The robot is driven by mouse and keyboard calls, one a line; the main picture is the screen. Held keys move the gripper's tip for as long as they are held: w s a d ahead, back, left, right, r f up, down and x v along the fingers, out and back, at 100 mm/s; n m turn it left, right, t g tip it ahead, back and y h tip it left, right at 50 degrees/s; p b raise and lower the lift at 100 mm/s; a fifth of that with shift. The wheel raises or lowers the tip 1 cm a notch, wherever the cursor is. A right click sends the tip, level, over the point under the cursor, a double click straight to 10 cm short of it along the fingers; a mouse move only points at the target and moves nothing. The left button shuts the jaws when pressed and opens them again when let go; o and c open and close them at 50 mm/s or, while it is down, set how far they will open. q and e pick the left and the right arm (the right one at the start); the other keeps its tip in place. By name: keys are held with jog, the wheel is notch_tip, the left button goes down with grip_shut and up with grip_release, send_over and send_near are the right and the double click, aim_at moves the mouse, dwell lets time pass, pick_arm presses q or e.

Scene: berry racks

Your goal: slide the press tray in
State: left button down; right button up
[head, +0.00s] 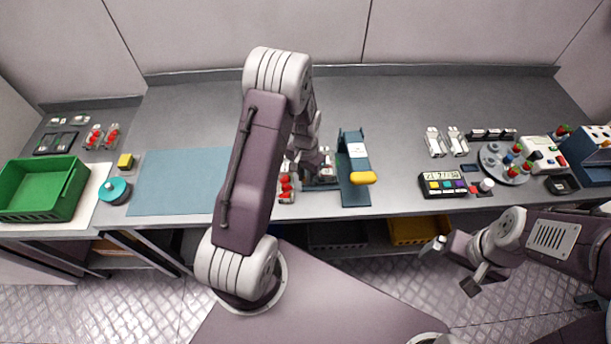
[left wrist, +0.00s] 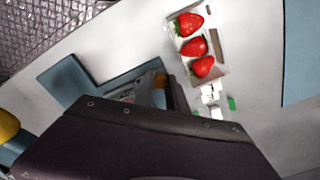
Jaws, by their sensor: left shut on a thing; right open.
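The press (head: 352,180) is a blue frame with a yellow handle (head: 362,178), standing at the front of the counter. The dark press tray (head: 321,184) is just left of it, partly hidden by my left arm. My left gripper (head: 312,168) is low over the counter, shut on the press tray; its fingertips are mostly hidden. My right gripper (head: 455,267) is open and empty, in front of the counter at right.
A clear rack with strawberries (head: 287,186) stands close left of the tray; it also shows in the left wrist view (left wrist: 214,68). A blue mat (head: 175,180) and green crate (head: 40,192) lie further left. A keypad box (head: 443,186) stands right of the press.

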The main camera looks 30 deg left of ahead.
aim_at(321, 174)
dwell(0.8)
pick_arm(q)
jog(key=w+d, duration=0.1)
jog(key=d, duration=0.1)
jog(key=w+d, duration=0.1)
jog(key=d, duration=0.1)
jog(key=shift+w, duration=0.35)
jog(key=c, duration=1.6)
grip_release()
jog(key=shift+s, duration=0.1)
jog(key=shift+r, duration=0.1)
